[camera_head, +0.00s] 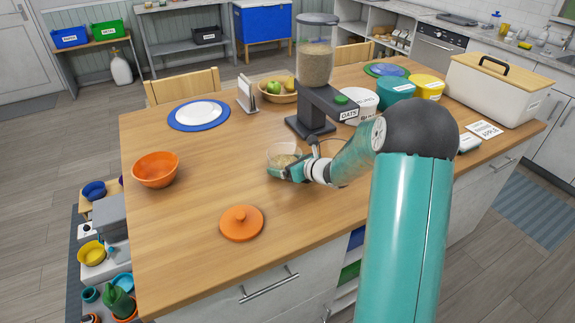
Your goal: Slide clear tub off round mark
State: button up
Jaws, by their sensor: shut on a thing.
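A small clear tub (284,154) with tan grain in it stands on the wooden island table, in front of the dispenser. My gripper (290,171) is at the tub's near side, low over the table, shut on the tub. The fingers partly cover the tub's lower part. I cannot make out a round mark; the table under and behind the tub is partly hidden by my gripper and arm. A thin curved clear edge shows just right of the tub, behind my wrist.
A dispenser labelled OATS (316,75) stands behind the tub. An orange bowl (156,169) is at the left, an orange lid (241,222) at the near edge. A blue-rimmed plate (178,119), napkin holder (247,94) and fruit bowl (277,92) lie further back. The table left of the tub is clear.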

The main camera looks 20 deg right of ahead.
jog(key=shift+a, duration=0.15)
jog(key=o, duration=0.7)
jog(key=shift+s, duration=0.1)
jog(key=v, duration=1.3)
jog(key=shift+s+d+r, duration=0.1)
jog(key=shift+s+d, duration=0.2)
jog(key=shift+s, duration=0.05)
